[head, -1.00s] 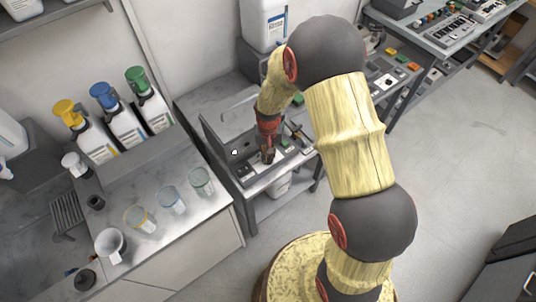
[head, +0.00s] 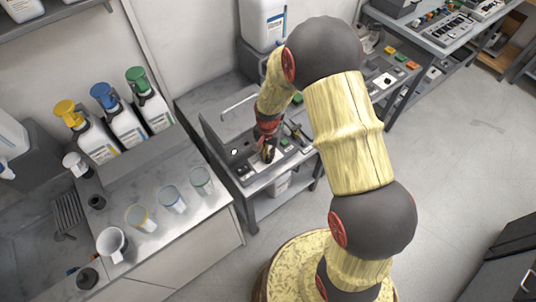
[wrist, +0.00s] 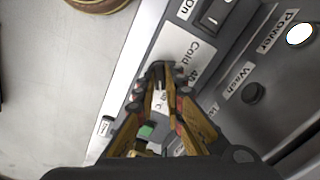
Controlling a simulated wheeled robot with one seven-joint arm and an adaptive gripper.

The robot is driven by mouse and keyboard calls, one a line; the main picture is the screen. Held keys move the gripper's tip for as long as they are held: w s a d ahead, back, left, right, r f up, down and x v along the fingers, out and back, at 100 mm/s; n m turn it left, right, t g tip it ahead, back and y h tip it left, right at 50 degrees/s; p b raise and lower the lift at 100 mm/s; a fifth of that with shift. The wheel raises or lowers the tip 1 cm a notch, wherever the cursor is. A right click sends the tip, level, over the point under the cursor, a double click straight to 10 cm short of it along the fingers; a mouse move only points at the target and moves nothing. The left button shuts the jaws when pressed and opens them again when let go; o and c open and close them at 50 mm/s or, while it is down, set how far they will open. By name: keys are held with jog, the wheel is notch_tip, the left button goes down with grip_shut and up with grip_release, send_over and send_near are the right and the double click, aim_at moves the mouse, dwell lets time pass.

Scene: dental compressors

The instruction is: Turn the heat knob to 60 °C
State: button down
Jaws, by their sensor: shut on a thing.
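My gripper (wrist: 168,82) is shut on the heat knob, its fingers pointing down at the control panel (wrist: 190,45). The knob is mostly hidden between the dark fingertips, and I cannot read its pointer. A label reading "Cold" and part of a number sits beside the fingertips in the wrist view. In the head view my gripper (head: 267,155) is low over the grey unit's panel (head: 245,168), and the knob cannot be made out there.
In the wrist view, a rocker switch (wrist: 217,12) marked "On", a dark round knob (wrist: 253,93) and a green button (wrist: 146,131) are close to my gripper. A raised metal handle (head: 238,106) stands behind it. Cups and pump bottles fill the left counter.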

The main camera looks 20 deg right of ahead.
aim_at(268, 157)
jog(key=shift+w, duration=0.1)
jog(key=c, duration=1.9)
grip_release()
notch_tip(268, 157, up, 12)
